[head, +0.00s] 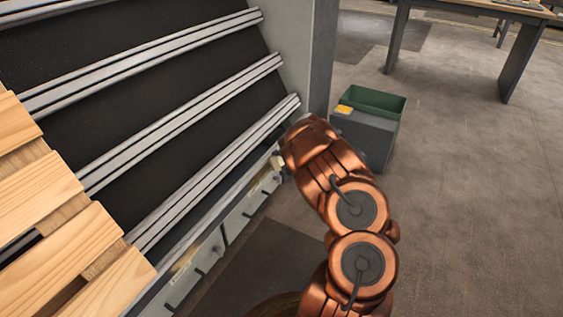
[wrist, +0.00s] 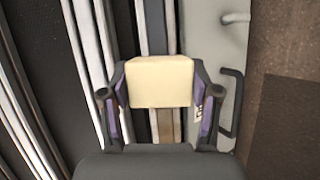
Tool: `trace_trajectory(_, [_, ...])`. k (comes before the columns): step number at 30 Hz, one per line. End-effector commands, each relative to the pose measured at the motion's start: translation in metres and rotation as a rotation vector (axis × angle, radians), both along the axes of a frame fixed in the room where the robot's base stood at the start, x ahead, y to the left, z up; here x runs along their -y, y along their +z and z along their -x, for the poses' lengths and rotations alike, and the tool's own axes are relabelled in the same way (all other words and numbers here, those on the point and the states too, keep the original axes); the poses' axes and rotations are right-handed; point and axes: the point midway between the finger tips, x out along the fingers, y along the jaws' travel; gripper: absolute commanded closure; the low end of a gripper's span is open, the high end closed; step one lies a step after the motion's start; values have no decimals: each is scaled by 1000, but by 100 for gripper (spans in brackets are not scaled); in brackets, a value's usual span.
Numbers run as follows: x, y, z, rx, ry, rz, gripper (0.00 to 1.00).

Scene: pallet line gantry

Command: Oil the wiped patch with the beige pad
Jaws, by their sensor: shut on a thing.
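My gripper (wrist: 160,100) is shut on the beige pad (wrist: 160,80), with one finger on each side of it. In the head view the pad (head: 277,162) shows as a small pale block at the end of my arm, over the near edge of the conveyor. In the wrist view the pad lies over a narrow metal rail. A brownish strip of that rail (wrist: 165,125) shows just below the pad. I cannot tell whether the pad touches the rail. The wiped patch cannot be told apart for sure; the pad and gripper may hide it.
The conveyor's dark belts (head: 150,110) and metal rails fill the left, with a wooden pallet (head: 60,220) on them. A grey side panel with handles (wrist: 215,60) runs beside the rail. A grey cabinet (head: 365,138) with a green bin (head: 375,100) and yellow item (head: 344,109) stands behind my arm. Floor is free on the right.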

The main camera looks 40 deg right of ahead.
Motion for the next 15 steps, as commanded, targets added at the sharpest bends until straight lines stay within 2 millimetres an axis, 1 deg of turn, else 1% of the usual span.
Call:
trace_trajectory(9, [-21, -2, 7, -3, 2, 0, 66])
trace_trajectory(15, [-29, 1, 10, -1, 1, 2, 66])
